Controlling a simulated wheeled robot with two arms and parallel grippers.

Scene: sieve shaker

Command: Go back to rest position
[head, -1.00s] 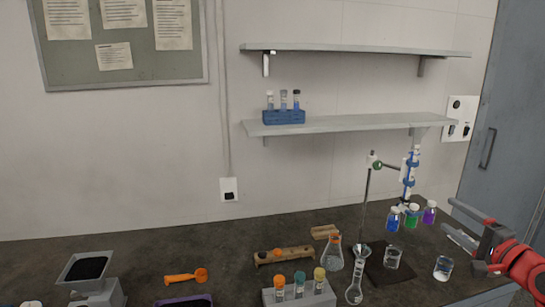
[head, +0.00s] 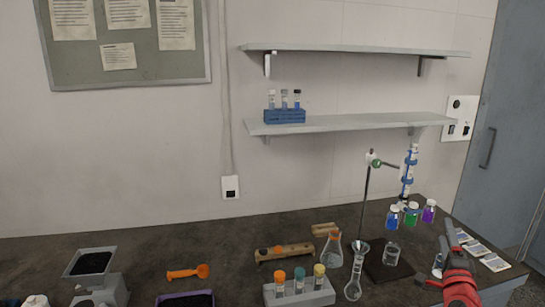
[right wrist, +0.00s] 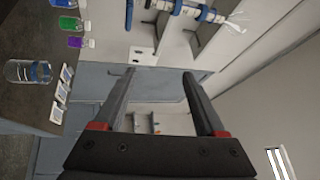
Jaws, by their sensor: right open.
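My right gripper (head: 450,228) is at the right end of the dark bench in the head view, its red and dark jaws pointing up and away. In the right wrist view its two black fingers (right wrist: 160,75) stand apart with nothing between them, facing the wall and a grey cabinet. A glass beaker (head: 437,266) is partly hidden behind this gripper; it shows in the wrist view (right wrist: 27,76) to the left of the fingers. My left gripper is not in view.
A burette stand (head: 364,205), a beaker (head: 391,256), flasks (head: 353,282) and three coloured bottles (head: 411,215) stand left of the gripper. Flat packets (head: 480,250) lie to its right. A vial rack (head: 300,294), orange scoop (head: 188,272) and grey device (head: 90,263) stand further left.

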